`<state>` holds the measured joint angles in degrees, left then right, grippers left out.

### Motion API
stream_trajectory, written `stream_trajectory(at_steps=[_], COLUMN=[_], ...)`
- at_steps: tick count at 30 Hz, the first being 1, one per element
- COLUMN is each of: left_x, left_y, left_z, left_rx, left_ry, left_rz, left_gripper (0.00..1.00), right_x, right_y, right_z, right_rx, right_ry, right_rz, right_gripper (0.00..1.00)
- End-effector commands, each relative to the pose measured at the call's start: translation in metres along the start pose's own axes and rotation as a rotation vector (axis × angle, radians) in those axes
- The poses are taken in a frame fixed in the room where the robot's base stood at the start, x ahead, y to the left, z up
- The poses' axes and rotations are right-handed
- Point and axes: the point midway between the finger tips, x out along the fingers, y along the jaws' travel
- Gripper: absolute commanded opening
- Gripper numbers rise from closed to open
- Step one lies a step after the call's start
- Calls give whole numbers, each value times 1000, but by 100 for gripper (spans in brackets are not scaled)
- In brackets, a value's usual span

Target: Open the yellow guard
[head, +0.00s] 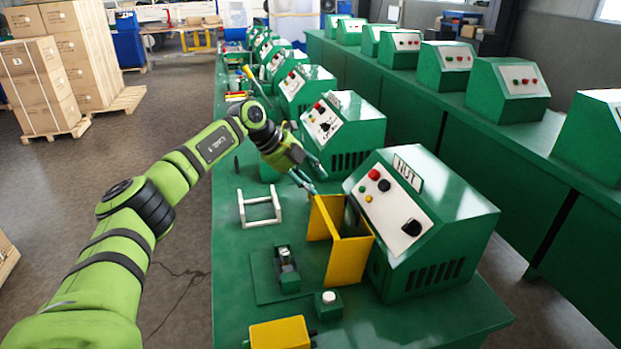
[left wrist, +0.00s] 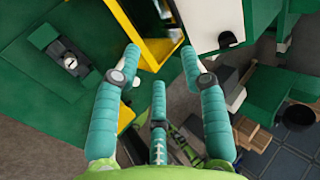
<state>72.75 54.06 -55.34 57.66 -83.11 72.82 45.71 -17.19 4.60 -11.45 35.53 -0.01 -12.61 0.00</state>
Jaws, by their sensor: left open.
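The yellow guard (head: 349,262) stands upright on the green bench against the front left of the nearest green machine (head: 432,222). One flat panel faces the front and another yellow panel shows behind it, with a dark gap between. My left gripper (head: 309,186) is above the guard's far upper end, with its fingers apart and empty. In the left wrist view, the guard's yellow edges (left wrist: 161,50) lie at and beyond the fingertips (left wrist: 160,54). Whether a finger touches the guard cannot be told. My right gripper is in neither view.
A white frame handle (head: 259,208) stands left of the guard. A small green fixture (head: 287,270), a white-topped button box (head: 328,304) and a yellow block (head: 280,334) sit in front. More green machines line the bench behind. The bench's left strip is mostly clear.

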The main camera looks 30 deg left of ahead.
Motion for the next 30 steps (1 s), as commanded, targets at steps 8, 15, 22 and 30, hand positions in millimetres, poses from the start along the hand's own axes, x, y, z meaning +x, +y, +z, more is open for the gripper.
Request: stream_trajectory(at_steps=[8,15,22,30], left_x=[8,99,129,122], left_y=[-5,-91,-172,-124], left_z=[-4,-84,-172,-163], left_rx=[22,319,379,-27], left_ry=[5,30,-187,-695], left_rz=[-19,-411,-975,-1098], left_gripper=[0,0,0,0], right_x=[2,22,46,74], right_y=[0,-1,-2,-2], right_z=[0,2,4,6], right_rx=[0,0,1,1], right_ry=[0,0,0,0], right_rz=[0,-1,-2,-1], right_gripper=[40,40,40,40])
